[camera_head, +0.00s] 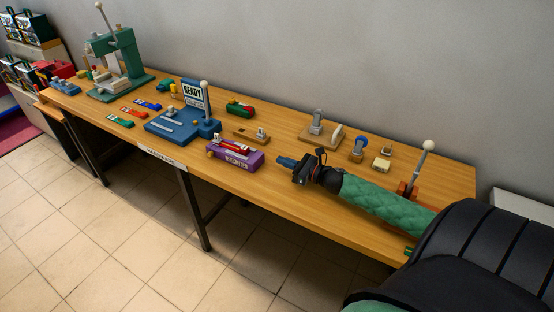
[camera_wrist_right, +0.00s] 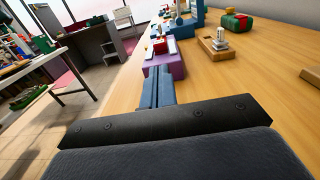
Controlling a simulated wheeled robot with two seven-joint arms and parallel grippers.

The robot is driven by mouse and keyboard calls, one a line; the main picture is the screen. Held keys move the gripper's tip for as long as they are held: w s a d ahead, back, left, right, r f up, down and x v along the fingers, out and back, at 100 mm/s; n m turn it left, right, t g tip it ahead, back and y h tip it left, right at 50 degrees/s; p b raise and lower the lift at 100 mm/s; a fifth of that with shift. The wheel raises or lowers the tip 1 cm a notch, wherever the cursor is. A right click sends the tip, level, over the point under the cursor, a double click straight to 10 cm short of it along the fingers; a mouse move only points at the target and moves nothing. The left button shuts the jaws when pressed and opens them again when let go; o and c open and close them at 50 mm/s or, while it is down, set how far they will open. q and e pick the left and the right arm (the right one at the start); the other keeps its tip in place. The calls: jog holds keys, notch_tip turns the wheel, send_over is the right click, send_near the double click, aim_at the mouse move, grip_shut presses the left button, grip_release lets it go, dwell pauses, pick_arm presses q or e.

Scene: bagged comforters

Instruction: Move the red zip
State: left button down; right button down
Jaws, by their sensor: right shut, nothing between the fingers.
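A purple block (camera_head: 240,161) with a small label stands near the table's front edge. A red zip-like piece (camera_head: 235,148) with pale parts lies on top of it. In the right wrist view the purple block (camera_wrist_right: 172,66) is just beyond my fingertips, with the red piece (camera_wrist_right: 160,46) on it. My right gripper (camera_head: 281,161) is shut and empty, pointing left at the block, with a small gap to its right end. Its blue fingers (camera_wrist_right: 157,92) lie together in the wrist view. Flat green, orange-red and blue strips lie further left; the orange-red strip (camera_head: 134,113) is the middle one. My left gripper is not in view.
A blue fixture (camera_head: 170,127) with a READY sign (camera_head: 193,92) stands left of the purple block. A wooden block (camera_head: 250,136) and a green-red block (camera_head: 240,106) stand behind. A green press (camera_head: 116,50) is at the far left. Several small fixtures and a white-knobbed lever (camera_head: 421,165) are right.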

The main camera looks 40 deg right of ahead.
jog(key=shift+s+d+r, duration=0.15)
jog(key=shift+s+d, duration=0.1)
jog(key=shift+s, duration=0.45)
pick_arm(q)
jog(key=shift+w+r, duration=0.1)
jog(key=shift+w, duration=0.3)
pick_arm(e)
jog(key=shift+w, duration=0.1)
